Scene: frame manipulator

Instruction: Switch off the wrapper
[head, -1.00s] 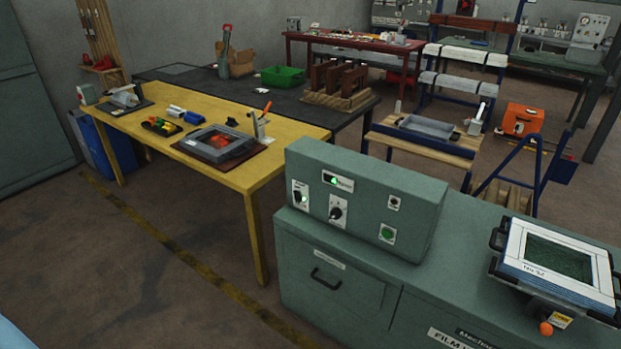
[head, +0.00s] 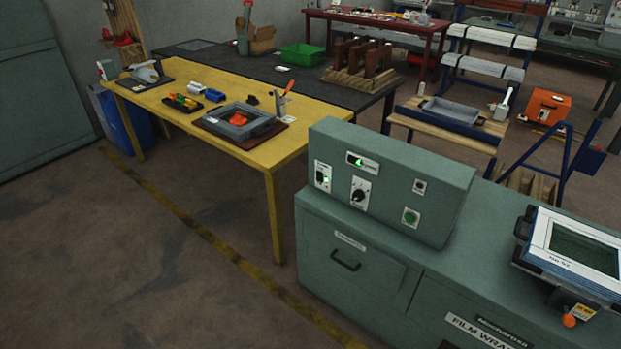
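The wrapper is a grey-green cabinet (head: 345,290) at the lower right, with a label that reads in part "FILM WRA". A control box (head: 445,190) stands on it. Its front carries a switch with a green light (head: 323,177) at the left, a small lit display (head: 361,161), a black rotary knob (head: 359,195), a green button (head: 410,217) and a small dark button (head: 420,186). The green lights are lit. Neither of my grippers shows in the head view.
A framed screen device (head: 580,256) with an orange knob sits on the cabinet's right. A yellow table (head: 215,85) with tools and a tray stands behind at left. A blue frame (head: 565,165) stands behind the cabinet. The floor (head: 150,260) at left is clear.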

